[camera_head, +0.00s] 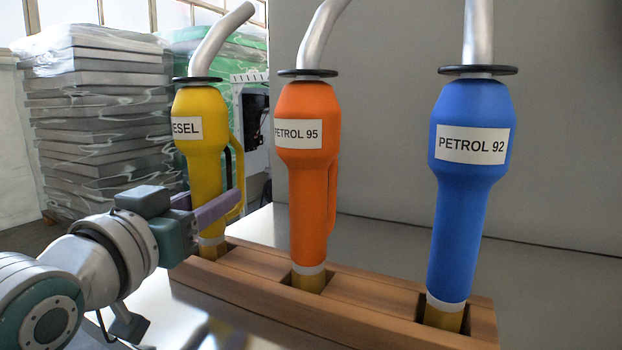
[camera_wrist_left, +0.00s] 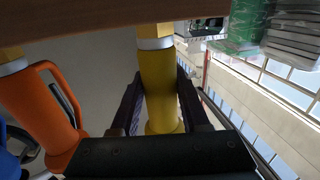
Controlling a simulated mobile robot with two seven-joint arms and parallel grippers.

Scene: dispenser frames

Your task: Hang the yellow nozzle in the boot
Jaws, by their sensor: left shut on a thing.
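The yellow nozzle (camera_head: 202,150), with a partly hidden label reading "ESEL", stands upright at the left end of a wooden rack (camera_head: 330,310), its brass end down at the left hole. Its silver spout points up past a black disc. My left gripper (camera_head: 210,207) is shut on the lower yellow body, with purple fingers on both sides. In the left wrist view, where the picture is upside down, the yellow nozzle (camera_wrist_left: 158,88) lies between the fingers (camera_wrist_left: 160,98). I cannot make out a boot for certain. My right gripper is not in view.
The orange PETROL 95 nozzle (camera_head: 308,180) and blue PETROL 92 nozzle (camera_head: 462,210) stand in the same rack, to the right. A white frame with a dark panel (camera_head: 254,115) stands behind. Wrapped stacks (camera_head: 100,120) fill the back left. A grey wall (camera_head: 560,130) is behind.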

